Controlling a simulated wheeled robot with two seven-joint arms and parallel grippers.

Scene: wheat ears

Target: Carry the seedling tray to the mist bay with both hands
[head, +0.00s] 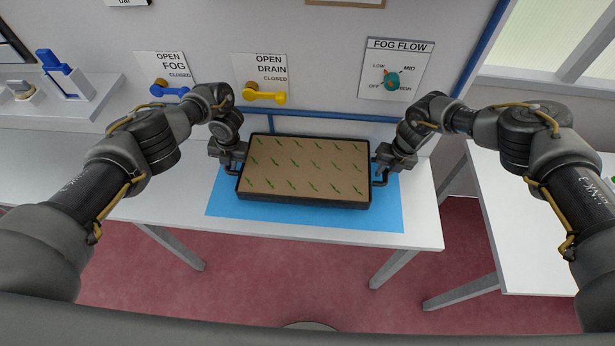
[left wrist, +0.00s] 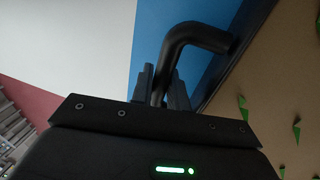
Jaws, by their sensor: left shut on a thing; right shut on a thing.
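The seedling tray (head: 305,171) is a black-rimmed tray of brown soil with rows of small green seedlings. It is over the blue mat (head: 222,203) on the white table; I cannot tell whether it touches the mat or is slightly raised. My left gripper (head: 234,165) is shut on the tray's left handle. In the left wrist view the black bent handle (left wrist: 195,38) runs between the fingers of the left gripper (left wrist: 162,90). My right gripper (head: 380,172) is shut on the tray's right handle. The tray looks roughly level.
Behind the table, a wall carries a blue fog lever (head: 170,90), a yellow drain lever (head: 264,96) and a fog flow knob (head: 391,80). A shelf (head: 90,100) with a blue-and-white item is at left. Another white table (head: 505,240) stands at right, across a gap.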

